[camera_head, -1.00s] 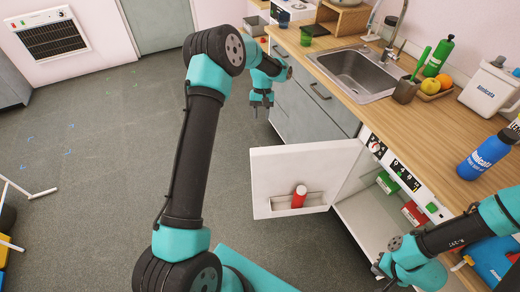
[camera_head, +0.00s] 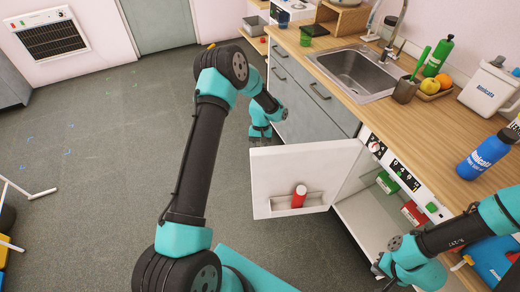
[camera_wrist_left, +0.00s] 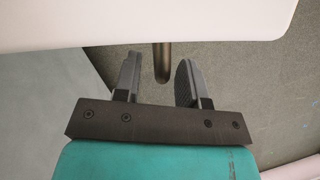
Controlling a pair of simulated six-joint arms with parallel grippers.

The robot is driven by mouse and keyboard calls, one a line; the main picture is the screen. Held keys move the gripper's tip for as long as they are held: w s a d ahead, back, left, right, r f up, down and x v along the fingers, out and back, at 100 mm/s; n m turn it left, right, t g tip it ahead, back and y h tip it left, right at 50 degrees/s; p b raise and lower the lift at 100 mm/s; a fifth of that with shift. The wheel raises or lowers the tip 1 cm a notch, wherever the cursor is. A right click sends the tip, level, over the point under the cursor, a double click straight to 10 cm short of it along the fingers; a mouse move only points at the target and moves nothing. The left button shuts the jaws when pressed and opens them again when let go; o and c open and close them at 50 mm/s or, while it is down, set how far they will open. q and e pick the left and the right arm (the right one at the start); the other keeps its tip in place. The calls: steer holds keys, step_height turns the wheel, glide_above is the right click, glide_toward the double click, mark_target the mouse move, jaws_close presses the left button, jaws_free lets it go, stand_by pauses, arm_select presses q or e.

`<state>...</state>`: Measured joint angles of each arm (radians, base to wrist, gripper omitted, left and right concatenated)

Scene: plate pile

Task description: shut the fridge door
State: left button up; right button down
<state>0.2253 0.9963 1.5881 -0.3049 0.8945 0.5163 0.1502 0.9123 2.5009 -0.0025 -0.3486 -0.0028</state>
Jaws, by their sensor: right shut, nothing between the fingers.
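The fridge door (camera_head: 275,170) is a white panel standing wide open, with a red item (camera_head: 299,196) in its inner shelf. The white fridge interior (camera_head: 365,222) shows to its right, under the counter. My left gripper is at the outer side of the door, its fingers hidden behind the door's top edge in the head view. In the left wrist view, my left gripper (camera_wrist_left: 157,80) is open, with a dark rod-like handle (camera_wrist_left: 162,62) between or just beyond its fingers, beside the white door panel (camera_wrist_left: 150,20). My right gripper (camera_head: 379,270) is shut and empty, low in front of the fridge.
The wooden counter (camera_head: 440,130) above holds a sink (camera_head: 358,72), a blue bottle (camera_head: 486,155), a green bottle (camera_head: 438,56) and a fruit tray. Grey cabinets (camera_head: 305,100) stand left of the fridge.

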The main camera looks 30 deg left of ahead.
arm_select(q)
steer(key=shift+s+d+f, duration=0.1)
steer(key=shift+s+f, duration=0.1)
steer(key=shift+f, duration=0.25)
jaws_close()
stand_by(0.3)
